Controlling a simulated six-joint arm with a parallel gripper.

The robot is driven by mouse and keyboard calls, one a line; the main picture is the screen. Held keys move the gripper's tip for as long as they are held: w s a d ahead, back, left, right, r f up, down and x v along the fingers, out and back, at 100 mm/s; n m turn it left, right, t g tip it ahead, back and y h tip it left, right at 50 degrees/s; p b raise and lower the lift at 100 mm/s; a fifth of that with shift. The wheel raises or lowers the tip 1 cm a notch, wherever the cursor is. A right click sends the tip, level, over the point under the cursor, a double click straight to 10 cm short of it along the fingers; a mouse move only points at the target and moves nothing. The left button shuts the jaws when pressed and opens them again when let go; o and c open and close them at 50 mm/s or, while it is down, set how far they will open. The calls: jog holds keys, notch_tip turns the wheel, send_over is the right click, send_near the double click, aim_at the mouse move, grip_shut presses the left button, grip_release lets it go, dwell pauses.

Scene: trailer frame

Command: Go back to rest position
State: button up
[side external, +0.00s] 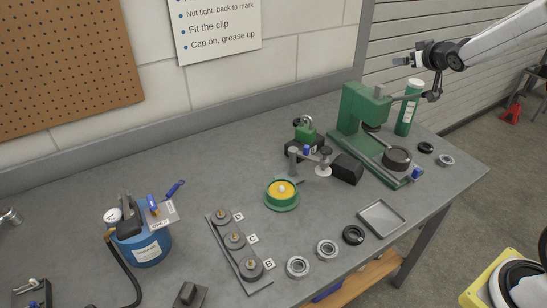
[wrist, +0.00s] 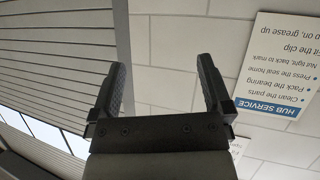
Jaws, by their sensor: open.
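My gripper (side external: 431,94) is at the upper right in the side external view, raised above the back right part of the bench, close to the green cylinder (side external: 408,108). From this view I cannot tell whether it touches the cylinder. In the wrist view my gripper (wrist: 162,88) has its two dark fingers spread apart with nothing between them. Behind them are the wall and part of the hub service sign (wrist: 283,62), which appears upside down.
The grey bench (side external: 330,222) holds a green press (side external: 350,108), a yellow-and-green round dish (side external: 283,206), a blue tank (side external: 148,246), a plate with several posts (side external: 236,240), bearing rings (side external: 327,250) and a shallow tray (side external: 381,217). A pegboard (side external: 65,60) hangs at the left.

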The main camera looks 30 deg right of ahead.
jog(key=s+a+f+g+y, duration=0.1)
jog(key=s+a+f+g, duration=0.2)
jog(key=s+a+f, duration=0.2)
jog(key=s+a+f+n+g+y, duration=0.1)
jog(key=s+a+f+g, duration=0.2)
jog(key=s+a, duration=0.7)
jog(key=s+a+f+g+y, duration=0.2)
jog(key=s+a+f+g, duration=0.2)
jog(key=s+a+f, duration=0.3)
jog(key=s+a, duration=0.1)
jog(key=a, duration=0.2)
jog(key=shift+a+f+n, duration=0.2)
jog(key=shift+a+n, duration=0.1)
jog(key=shift+n, duration=0.1)
